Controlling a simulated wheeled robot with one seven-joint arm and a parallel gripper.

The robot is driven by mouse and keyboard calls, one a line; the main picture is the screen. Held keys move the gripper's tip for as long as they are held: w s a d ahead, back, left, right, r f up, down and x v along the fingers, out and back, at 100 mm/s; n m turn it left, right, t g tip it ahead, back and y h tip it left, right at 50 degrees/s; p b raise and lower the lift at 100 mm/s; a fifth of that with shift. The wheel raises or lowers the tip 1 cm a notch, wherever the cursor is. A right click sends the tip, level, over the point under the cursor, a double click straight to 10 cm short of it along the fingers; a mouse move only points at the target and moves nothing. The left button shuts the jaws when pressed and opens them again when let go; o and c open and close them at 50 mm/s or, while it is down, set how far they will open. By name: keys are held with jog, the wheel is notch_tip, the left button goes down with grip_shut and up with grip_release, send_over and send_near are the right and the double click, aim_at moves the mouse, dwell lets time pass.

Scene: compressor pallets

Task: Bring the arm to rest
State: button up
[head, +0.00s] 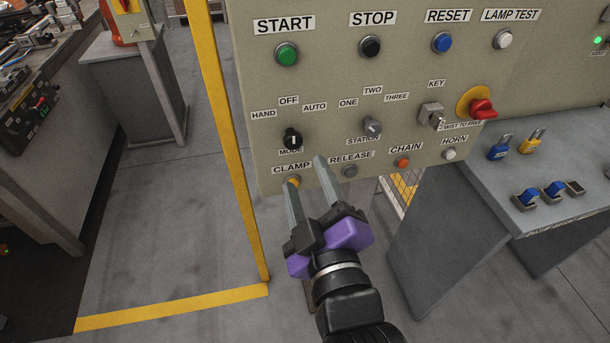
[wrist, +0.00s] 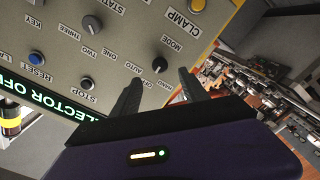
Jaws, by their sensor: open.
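My gripper (head: 305,171) has a purple body and two grey fingers. It is open and empty, in front of the lower left part of a beige control panel (head: 330,75). In the head view its fingertips overlap the panel near the CLAMP and RELEASE labels, below the black MODE knob (head: 293,138). I cannot tell whether the fingertips touch the panel. In the wrist view the fingers (wrist: 158,82) point toward the panel, with the MODE knob (wrist: 159,65) between their tips. The yellow CLAMP button (head: 293,182) is partly hidden by a finger.
A yellow post (head: 225,120) stands left of the panel, with a yellow floor line (head: 170,307) at its foot. A grey bench (head: 550,205) at right holds blue and yellow padlocks. A workbench (head: 60,80) is at far left. Grey floor (head: 150,230) between is clear.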

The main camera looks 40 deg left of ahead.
dwell(0.4)
jog(key=d+r+m+t, duration=0.3)
jog(key=d+m+t, duration=0.1)
jog(key=d+m, duration=0.2)
jog(key=s+d+f+m+t+h, duration=0.2)
jog(key=d+f+m+h, duration=0.15)
jog(key=d, duration=0.45)
jog(key=s+d+f+m+t+h, duration=0.1)
jog(key=s+d+f+m+h, duration=0.15)
jog(key=d+m, duration=0.4)
jog(key=s+d+f+m+g+h, duration=0.1)
jog(key=s+d+f+h, duration=0.3)
jog(key=s+d, duration=0.6)
jog(key=s+d+f+m+g+h, duration=0.1)
jog(key=s+d+f+g+h, duration=0.1)
jog(key=s+d+f, duration=0.5)
jog(key=s+d+h, duration=0.1)
jog(key=s+d, duration=0.2)
jog(key=shift+s+m+g+h, duration=0.15)
jog(key=shift+m+g+h, duration=0.25)
